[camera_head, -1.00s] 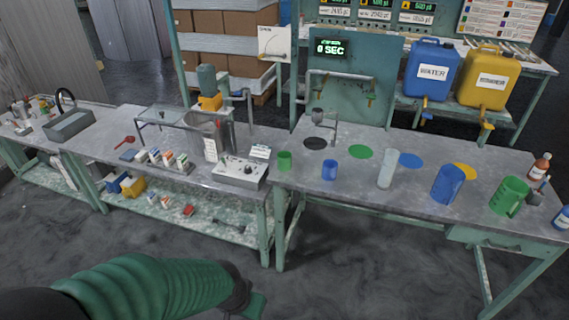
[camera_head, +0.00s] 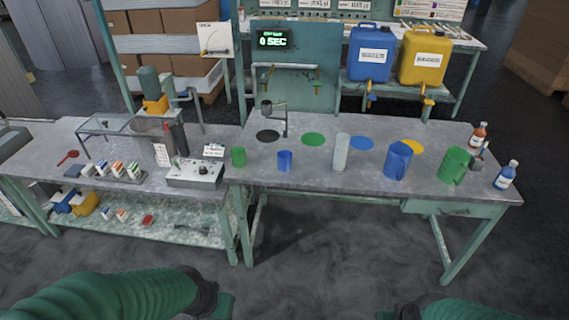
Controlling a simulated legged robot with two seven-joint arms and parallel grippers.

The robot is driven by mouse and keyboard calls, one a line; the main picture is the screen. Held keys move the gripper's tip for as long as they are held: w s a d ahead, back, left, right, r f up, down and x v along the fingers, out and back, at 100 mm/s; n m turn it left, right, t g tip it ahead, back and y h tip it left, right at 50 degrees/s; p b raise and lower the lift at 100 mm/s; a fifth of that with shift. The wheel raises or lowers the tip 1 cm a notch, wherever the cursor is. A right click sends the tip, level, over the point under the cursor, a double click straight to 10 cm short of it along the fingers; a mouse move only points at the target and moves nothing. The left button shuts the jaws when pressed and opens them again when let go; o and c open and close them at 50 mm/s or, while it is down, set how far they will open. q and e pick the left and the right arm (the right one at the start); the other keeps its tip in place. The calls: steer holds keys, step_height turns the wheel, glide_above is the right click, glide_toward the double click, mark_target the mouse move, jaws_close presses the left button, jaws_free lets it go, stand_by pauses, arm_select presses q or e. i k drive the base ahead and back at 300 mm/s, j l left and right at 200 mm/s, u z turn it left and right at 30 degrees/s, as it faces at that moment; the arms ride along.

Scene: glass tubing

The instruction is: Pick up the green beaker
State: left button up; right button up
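A small green beaker (camera_head: 238,157) stands upright near the front left of the right-hand table. A larger green beaker or jug (camera_head: 453,166) with a handle stands toward that table's right end. My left arm comes in at the bottom left, and only a green part of its gripper (camera_head: 226,305) shows at the frame edge. My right arm shows at the bottom right, with a small green part of its gripper (camera_head: 386,315) at the edge. Both are well short of the table and touch no beaker. The fingertips of both are cut off by the frame.
A small blue beaker (camera_head: 285,160), a clear cylinder (camera_head: 340,153) and a large blue beaker (camera_head: 397,161) stand between the green ones. Bottles (camera_head: 506,175) stand at the right end. A control box (camera_head: 195,173) is at the left. Floor in front is clear.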

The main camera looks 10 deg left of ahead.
mark_target(239, 157)
steer(key=i+j+u, duration=0.1)
steer(key=i+j, duration=0.4)
steer(key=i+j+u, duration=0.1)
steer(key=i+j, duration=0.45)
steer(key=i+j+u, duration=0.15)
steer(key=i+j, duration=0.3)
steer(key=i+j+u, duration=0.1)
steer(key=i+j, duration=0.3)
steer(key=i, duration=0.3)
